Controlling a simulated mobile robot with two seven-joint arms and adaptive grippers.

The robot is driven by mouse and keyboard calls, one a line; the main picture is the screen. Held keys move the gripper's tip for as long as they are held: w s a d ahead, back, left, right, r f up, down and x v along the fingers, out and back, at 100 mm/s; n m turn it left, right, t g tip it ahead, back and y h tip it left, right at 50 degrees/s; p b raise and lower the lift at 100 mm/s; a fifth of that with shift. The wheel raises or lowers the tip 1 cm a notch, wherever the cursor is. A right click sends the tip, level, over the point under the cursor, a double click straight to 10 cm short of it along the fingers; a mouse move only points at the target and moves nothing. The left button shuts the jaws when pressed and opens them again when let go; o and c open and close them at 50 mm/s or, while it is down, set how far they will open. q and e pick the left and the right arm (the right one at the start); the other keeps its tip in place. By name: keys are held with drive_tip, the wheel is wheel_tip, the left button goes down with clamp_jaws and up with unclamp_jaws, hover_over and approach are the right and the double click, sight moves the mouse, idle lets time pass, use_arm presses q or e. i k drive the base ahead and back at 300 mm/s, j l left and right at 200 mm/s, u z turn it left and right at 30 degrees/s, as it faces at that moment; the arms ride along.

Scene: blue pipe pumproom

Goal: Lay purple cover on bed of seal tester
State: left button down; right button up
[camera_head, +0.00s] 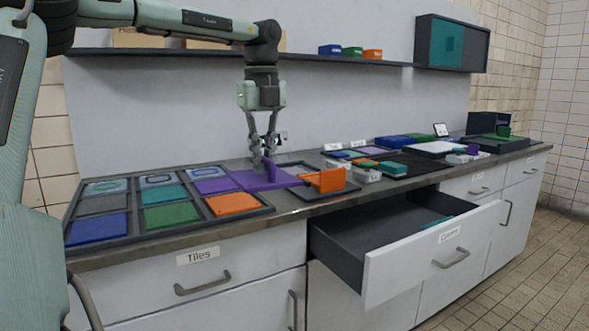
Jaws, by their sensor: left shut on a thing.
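The purple cover (252,184) is a flat plate with an upright grip on top. My left gripper (263,165) points down from above and is shut on that grip. The cover lies level, low over the counter, between the tile tray and a dark-framed fixture (348,189) with an orange block (327,180). This fixture may be the seal tester; I cannot read a label on it. The cover reaches toward the orange block and hides part of the fixture. I cannot tell whether the cover touches what is under it. My right gripper is not in view.
The tile tray (150,235) holds blue, green, orange, purple and grey tiles. An open drawer (430,255) juts out below the counter. Small blocks and trays crowd the counter to the right. A shelf (390,63) and a wall cabinet (452,45) hang above.

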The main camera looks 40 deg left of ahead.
sight(294, 172)
drive_tip(key=i+j, duration=0.25)
drive_tip(key=j, duration=0.15)
drive_tip(key=i+j, duration=0.55)
drive_tip(key=j, duration=0.25)
